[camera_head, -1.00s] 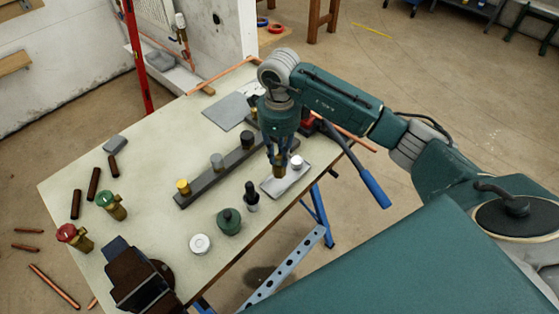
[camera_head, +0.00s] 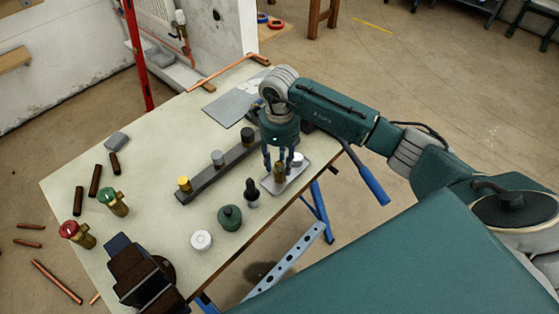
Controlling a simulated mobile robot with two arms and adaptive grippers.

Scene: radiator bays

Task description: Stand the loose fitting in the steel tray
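The brass fitting (camera_head: 279,173) stands upright in the steel tray (camera_head: 297,177), near the tray's left part. A white-topped piece (camera_head: 297,159) stands in the tray beside it, partly behind a finger. My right gripper (camera_head: 278,163) points down directly above the fitting. Its fingers are spread to either side of the fitting's top and look clear of it. My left gripper is not in view.
A dark rail (camera_head: 215,173) with several capped fittings lies left of the tray. A black-topped piece (camera_head: 252,192), a green round piece (camera_head: 230,217) and a white disc (camera_head: 201,240) stand in front. A dark vise (camera_head: 140,275) is at the table's near corner.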

